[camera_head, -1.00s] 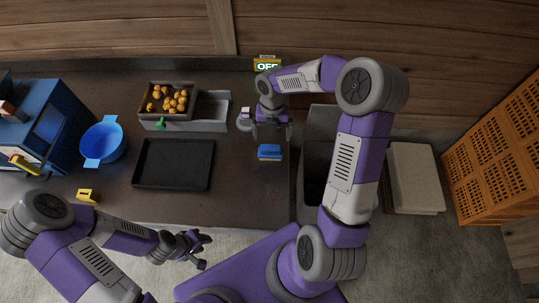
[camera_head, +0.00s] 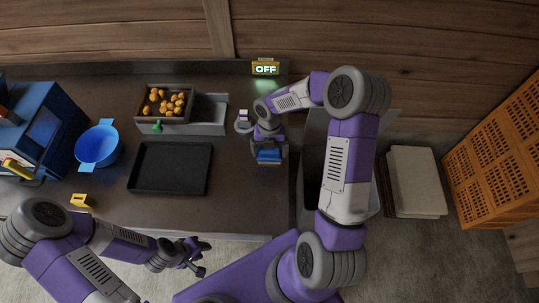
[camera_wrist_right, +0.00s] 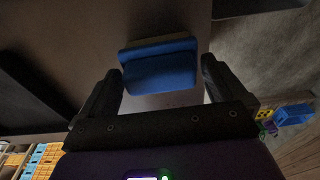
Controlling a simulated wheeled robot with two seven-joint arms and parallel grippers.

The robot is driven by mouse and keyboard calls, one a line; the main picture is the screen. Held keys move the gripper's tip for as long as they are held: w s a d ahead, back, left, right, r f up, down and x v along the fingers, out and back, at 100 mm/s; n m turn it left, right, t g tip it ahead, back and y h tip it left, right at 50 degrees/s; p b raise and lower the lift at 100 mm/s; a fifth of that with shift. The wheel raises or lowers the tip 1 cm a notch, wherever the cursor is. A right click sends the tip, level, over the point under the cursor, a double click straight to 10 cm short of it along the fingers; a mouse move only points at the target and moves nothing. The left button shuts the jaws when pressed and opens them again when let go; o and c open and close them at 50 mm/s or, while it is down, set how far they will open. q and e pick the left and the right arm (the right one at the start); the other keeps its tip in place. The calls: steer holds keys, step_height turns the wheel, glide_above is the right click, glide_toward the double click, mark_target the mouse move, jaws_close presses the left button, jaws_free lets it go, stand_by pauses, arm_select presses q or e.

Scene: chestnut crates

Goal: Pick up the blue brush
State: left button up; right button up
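The blue brush (camera_head: 269,156) lies on the dark counter near its right end. In the right wrist view the brush (camera_wrist_right: 160,70) has a blue body with a yellowish strip along its far edge. My right gripper (camera_head: 269,150) is down at the brush and partly covers it in the head view. In the wrist view its two fingers (camera_wrist_right: 161,78) are apart, one on each side of the brush's near part; whether they touch it I cannot tell. My left gripper (camera_head: 200,256) is open and empty in front of the counter's front edge.
A black tray (camera_head: 170,190) lies left of the brush. Behind it stand a crate of chestnuts (camera_head: 140,104) and a grey bin (camera_head: 211,127). A blue bowl (camera_head: 98,146) is further left. A grey bin (camera_head: 310,185) stands beyond the counter's right edge. An OFF sign (camera_head: 265,69) is at the back.

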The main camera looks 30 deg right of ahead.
steer(key=c, duration=1)
step_height(320, 180, up, 10)
steer(key=shift+r+p, duration=0.1)
steer(key=shift+p, duration=0.95)
